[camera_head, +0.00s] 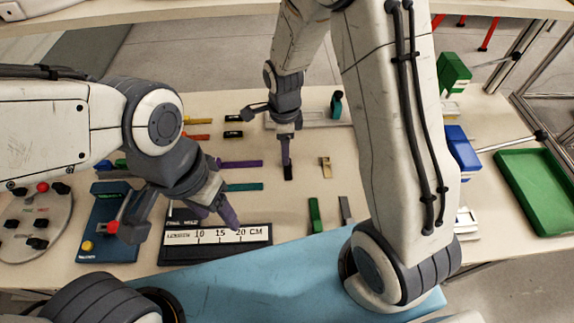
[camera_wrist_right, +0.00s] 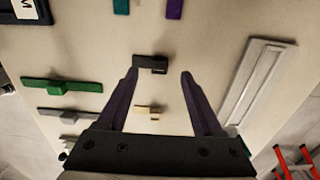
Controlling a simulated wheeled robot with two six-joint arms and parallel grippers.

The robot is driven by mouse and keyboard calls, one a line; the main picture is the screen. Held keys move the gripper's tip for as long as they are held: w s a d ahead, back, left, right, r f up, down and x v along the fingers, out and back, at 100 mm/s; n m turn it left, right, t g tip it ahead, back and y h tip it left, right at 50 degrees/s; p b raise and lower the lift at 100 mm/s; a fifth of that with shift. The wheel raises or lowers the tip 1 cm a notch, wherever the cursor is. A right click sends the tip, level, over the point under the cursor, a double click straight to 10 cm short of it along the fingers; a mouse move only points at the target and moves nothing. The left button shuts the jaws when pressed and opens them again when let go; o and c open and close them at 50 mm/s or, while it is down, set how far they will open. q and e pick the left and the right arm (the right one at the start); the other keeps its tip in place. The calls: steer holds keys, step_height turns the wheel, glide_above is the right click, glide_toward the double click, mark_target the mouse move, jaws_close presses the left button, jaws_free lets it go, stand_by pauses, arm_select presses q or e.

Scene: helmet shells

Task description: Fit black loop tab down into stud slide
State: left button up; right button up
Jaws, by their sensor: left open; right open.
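A small black piece (camera_head: 288,174), which looks like the black loop tab, lies on the table below my right gripper (camera_head: 287,160). In the right wrist view the black piece (camera_wrist_right: 150,63) sits between and just beyond the open fingertips of the right gripper (camera_wrist_right: 160,73). Whether the fingers touch it I cannot tell. A small tan piece (camera_head: 325,167) lies to its right, and a green strip with a raised block (camera_head: 314,215) and a grey strip (camera_head: 345,210) lie nearer. I cannot tell which is the stud slide. My left gripper (camera_head: 222,212) is open and empty above the ruler board.
The black ruler board (camera_head: 172,258) lies beside a blue mat (camera_head: 300,255). Purple (camera_head: 240,164) and teal strips (camera_head: 245,187) lie left of the right gripper. A green tray (camera_head: 540,190) stands at the far right. Bare table surrounds the small pieces.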

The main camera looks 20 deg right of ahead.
mark_target(288, 169)
steer(key=f, duration=0.4)
steer(key=shift+s+d+f+p, duration=0.1)
steer(key=shift+d+f+p, duration=0.1)
steer(key=shift+d+p, duration=0.15)
steer(key=shift+f, duration=0.45)
jaws_close()
